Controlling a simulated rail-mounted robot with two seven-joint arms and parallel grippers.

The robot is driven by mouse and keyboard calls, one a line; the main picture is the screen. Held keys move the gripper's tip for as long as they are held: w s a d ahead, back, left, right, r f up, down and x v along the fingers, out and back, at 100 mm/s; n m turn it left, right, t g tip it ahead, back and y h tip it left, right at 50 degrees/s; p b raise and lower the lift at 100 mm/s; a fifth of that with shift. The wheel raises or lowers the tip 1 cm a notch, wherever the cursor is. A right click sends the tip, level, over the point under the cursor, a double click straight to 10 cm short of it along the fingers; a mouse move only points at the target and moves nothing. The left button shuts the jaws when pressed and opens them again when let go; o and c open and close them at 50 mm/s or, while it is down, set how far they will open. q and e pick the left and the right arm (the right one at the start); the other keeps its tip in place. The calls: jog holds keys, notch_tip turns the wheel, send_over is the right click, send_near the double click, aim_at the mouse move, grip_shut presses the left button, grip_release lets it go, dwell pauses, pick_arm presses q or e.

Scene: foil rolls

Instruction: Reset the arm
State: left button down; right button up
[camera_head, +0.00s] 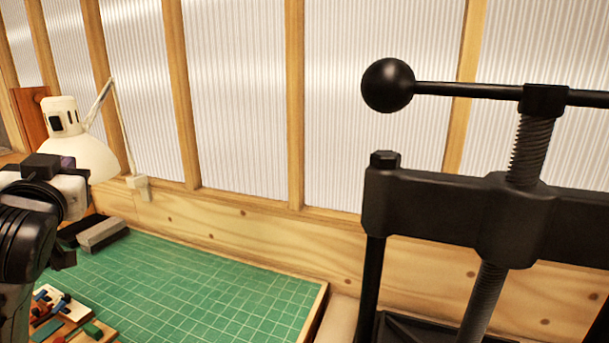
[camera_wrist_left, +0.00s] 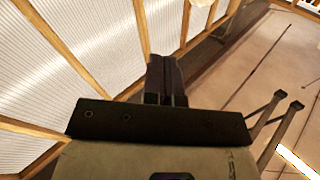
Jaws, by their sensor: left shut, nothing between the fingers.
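My left arm (camera_head: 30,225) stands at the left edge of the head view, raised beside the desk lamp and the green mat. In the left wrist view my left gripper (camera_wrist_left: 165,68) is shut, with its dark fingers together and nothing between them. Behind the fingers that view shows wall panels, wooden posts and a pale floor. My right gripper is in neither view. No foil roll can be made out.
A black screw press (camera_head: 440,208) with a ball-ended bar fills the right. A green gridded mat (camera_head: 200,290) lies mostly clear. Wooden pieces with coloured parts (camera_head: 60,315), a grey block (camera_head: 102,234) and a white lamp (camera_head: 85,150) are near my left arm.

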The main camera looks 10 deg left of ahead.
pick_arm(q)
jog(key=s+d+f+m+t+h, duration=0.2)
jog(key=d+f+m+h, duration=0.25)
jog(key=d, duration=0.35)
jog(key=s+d+f+m+g+h, duration=0.1)
jog(key=d+f+g+h, duration=0.3)
jog(key=f, duration=1.1)
jog(key=s+d+f+m+g+h, duration=0.15)
jog(key=d+f, duration=0.35)
jog(key=f, duration=1)
jog(key=s+d+f+n+g, duration=0.15)
jog(key=s+f+g, duration=0.35)
jog(key=s+f, duration=0.8)
jog(key=s+d+f+g, duration=0.3)
jog(key=s+f+g, duration=0.1)
jog(key=s+f, duration=0.9)
notch_tip(320, 180, up, 20)
jog(key=p, duration=2.1)
jog(key=shift+w+f+h, duration=0.2)
jog(key=shift+w+h, duration=0.2)
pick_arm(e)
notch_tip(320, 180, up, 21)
